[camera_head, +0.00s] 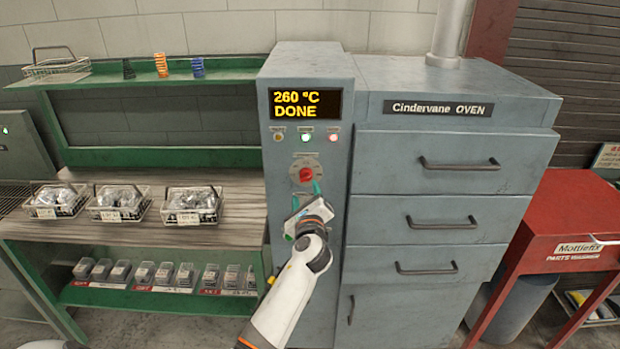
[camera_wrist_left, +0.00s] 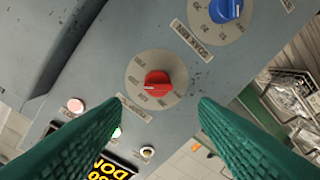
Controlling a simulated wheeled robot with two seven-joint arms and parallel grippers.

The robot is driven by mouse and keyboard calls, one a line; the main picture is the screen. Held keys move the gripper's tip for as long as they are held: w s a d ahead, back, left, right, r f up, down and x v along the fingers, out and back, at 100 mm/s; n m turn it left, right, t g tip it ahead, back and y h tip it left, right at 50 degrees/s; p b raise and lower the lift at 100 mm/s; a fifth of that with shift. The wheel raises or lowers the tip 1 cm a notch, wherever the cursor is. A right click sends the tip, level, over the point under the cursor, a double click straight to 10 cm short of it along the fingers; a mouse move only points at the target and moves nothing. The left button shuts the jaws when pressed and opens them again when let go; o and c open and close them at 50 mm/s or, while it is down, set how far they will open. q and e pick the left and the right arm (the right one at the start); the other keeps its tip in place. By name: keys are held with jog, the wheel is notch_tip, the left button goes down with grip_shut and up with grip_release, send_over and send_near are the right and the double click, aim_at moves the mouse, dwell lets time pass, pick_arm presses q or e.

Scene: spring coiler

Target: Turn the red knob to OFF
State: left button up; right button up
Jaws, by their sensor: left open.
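The red knob (camera_head: 306,174) sits on a light round dial on the oven's grey control column. In the left wrist view the red knob (camera_wrist_left: 158,84) is near the middle, ahead of the two green fingers; its dial lettering is too small to read surely. My left gripper (camera_head: 306,195) is just below the knob in the head view. In the left wrist view my left gripper (camera_wrist_left: 158,106) is open, its fingers spread wide with nothing between them, apart from the knob. The display (camera_head: 305,104) reads 260 °C DONE. My right gripper is not in view.
A blue knob (camera_wrist_left: 226,10) is close to the red one in the left wrist view. Small lamps (camera_head: 305,137) sit under the display. Oven drawers with handles (camera_head: 458,164) stand to the right. A bench with wire baskets (camera_head: 190,206) is left, and a red table (camera_head: 570,222) far right.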

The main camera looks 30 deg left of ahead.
aim_at(306, 179)
pick_arm(q)
jog(key=x, duration=0.6)
jog(key=shift+w+d, duration=0.2)
jog(key=shift+w, duration=0.1)
jog(key=shift+w+a, duration=0.4)
jog(key=shift+a, duration=0.05)
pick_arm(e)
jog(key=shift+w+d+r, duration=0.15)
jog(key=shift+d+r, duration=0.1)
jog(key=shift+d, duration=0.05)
pick_arm(q)
jog(key=c, duration=0.9)
jog(key=shift+c, duration=0.2)
